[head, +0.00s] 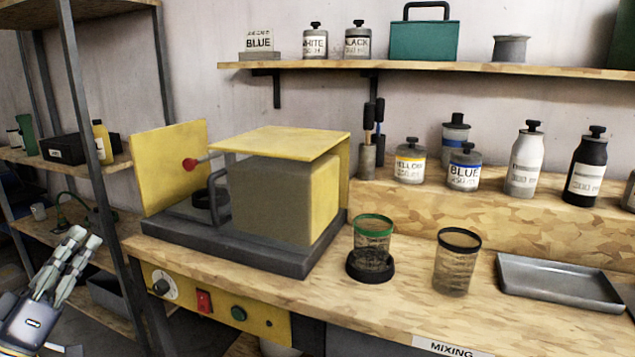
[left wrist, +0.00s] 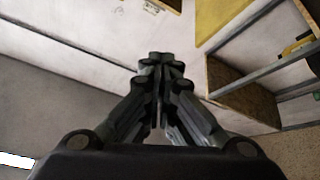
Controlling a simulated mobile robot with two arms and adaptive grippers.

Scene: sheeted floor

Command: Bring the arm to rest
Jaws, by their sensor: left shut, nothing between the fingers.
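My left gripper (head: 72,252) is at the lower left of the head view, beside the metal shelf rack and apart from the bench. Its fingers are shut with nothing between them. In the left wrist view, the same gripper (left wrist: 160,62) has its fingertips together, with the wall and part of a shelf behind them. My right gripper is not in view.
A wooden bench (head: 412,308) holds a yellow machine with an open door (head: 170,165), a green-rimmed cup (head: 373,238), a black-rimmed cup (head: 457,265) and a grey tray (head: 560,285). Several bottles stand behind. The shelf rack (head: 88,130) rises close to my left gripper.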

